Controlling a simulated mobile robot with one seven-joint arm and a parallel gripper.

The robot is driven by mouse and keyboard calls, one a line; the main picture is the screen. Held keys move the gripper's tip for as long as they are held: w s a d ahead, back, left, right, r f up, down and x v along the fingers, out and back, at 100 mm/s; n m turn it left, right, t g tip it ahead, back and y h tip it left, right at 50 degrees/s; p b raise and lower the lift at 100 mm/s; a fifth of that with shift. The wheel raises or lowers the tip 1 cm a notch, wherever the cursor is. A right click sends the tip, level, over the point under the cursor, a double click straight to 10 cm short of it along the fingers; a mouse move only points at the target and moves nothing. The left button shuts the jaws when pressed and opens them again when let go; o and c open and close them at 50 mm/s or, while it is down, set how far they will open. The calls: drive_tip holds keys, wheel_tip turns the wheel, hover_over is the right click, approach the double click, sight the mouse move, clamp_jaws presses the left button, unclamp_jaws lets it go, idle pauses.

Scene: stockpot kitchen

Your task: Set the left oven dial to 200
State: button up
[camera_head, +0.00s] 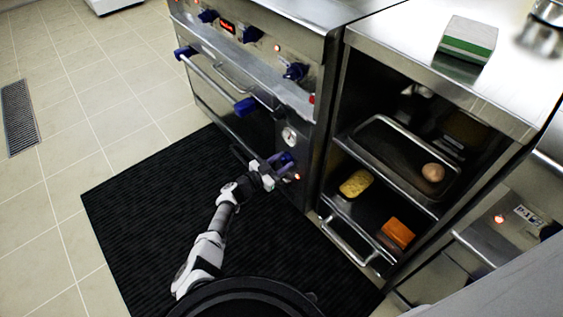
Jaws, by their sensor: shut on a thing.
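The left oven (237,108) is a steel range with blue handle ends. Its blue dial (288,157) sits low on the right side of the front, below a round white gauge (290,136) and near a small lit red lamp. My gripper (277,165) is at this dial, reached from the lower left, and is shut on it. The gripper covers part of the dial, and its pointer and numbers are too small to read.
Several blue knobs (295,71) and a red display (227,27) line the upper panel. An open steel cabinet (329,164) with trays stands to the right; a handle (345,241) juts from its lower front.

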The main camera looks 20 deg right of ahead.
drive_tip(key=m, duration=0.3)
drive_tip(key=o, duration=1)
drive_tip(key=p+v, duration=0.3)
drive_tip(key=v, duration=1.1)
drive_tip(key=shift+d+p, duration=0.1)
drive_tip(key=shift+p, duration=0.2)
